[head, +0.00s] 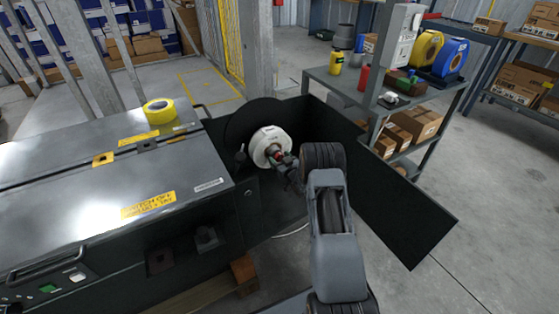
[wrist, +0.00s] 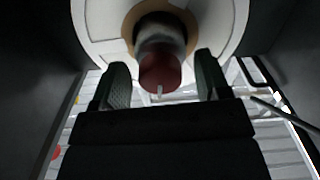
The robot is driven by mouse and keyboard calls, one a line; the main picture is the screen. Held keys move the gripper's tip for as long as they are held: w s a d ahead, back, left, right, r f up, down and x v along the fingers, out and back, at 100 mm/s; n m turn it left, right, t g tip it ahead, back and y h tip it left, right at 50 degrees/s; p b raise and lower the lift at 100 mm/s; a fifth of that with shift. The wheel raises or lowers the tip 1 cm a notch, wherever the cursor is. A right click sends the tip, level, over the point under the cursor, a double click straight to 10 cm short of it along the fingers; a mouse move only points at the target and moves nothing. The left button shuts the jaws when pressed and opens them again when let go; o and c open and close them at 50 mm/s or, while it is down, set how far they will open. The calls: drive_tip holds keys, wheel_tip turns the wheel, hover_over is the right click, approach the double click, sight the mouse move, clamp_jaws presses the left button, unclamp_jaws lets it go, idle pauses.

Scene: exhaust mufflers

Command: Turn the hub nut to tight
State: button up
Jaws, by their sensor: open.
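A white round hub (head: 268,146) sits in front of a black disc inside the open end of the dark machine. A short cylinder with a dark red end, which looks like the hub nut (head: 277,154), sticks out from its centre. In the wrist view the nut (wrist: 160,70) points toward the camera, with a tan ring behind it on the white hub (wrist: 95,22). My gripper (head: 282,161) is at the nut. In the wrist view my gripper (wrist: 160,78) is open, one finger on each side of the nut, with gaps visible. The nut's markings cannot be made out.
A dark panel (head: 400,195) stands open right of my arm. Behind it is a grey shelf cart (head: 350,88) with bottles and boxes. Clear floor (head: 495,200) lies at right.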

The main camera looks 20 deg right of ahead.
drive_tip(key=c, duration=0.9)
drive_tip(key=shift+m, duration=0.3)
drive_tip(key=m+b, duration=0.1)
drive_tip(key=m, duration=0.6)
drive_tip(key=shift+m, duration=0.3)
drive_tip(key=m, duration=0.4)
drive_tip(key=shift+m, duration=1.8)
drive_tip(key=shift+r+m, duration=0.1)
drive_tip(key=shift+m, duration=0.2)
